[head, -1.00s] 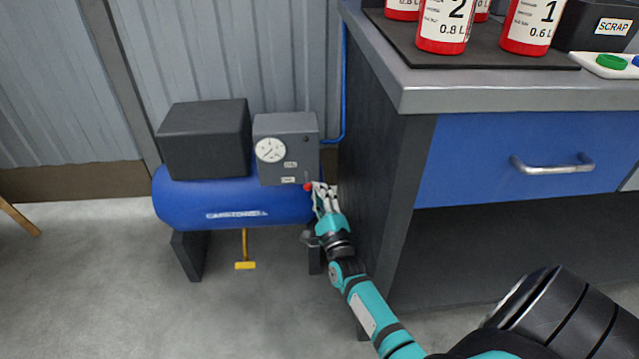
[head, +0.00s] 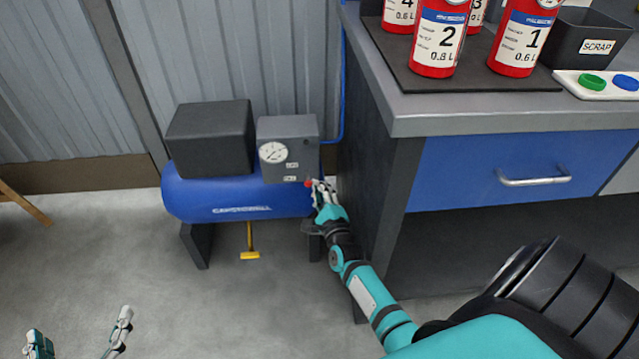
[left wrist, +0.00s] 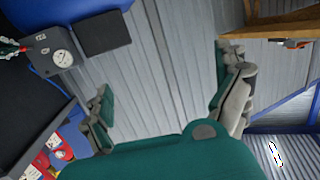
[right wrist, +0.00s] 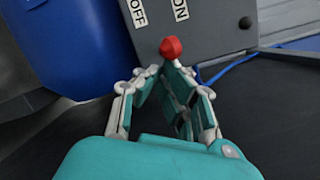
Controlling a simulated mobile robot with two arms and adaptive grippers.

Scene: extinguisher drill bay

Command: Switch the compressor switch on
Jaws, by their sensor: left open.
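The blue compressor (head: 205,192) stands on the floor against the wall. Its grey switch box (head: 300,135) carries a gauge and two labels, which read OFF and ON in the right wrist view. A red switch knob (head: 308,183) sits at the box's lower right, about level with the lower label. My right gripper (head: 318,184) is at the knob. In the right wrist view the fingertips of this gripper (right wrist: 163,70) are together just below the red knob (right wrist: 171,47), with nothing seen held. My left gripper (head: 82,325) is open and empty at the lower left.
The workbench (head: 480,118) stands close to the right of my right arm.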

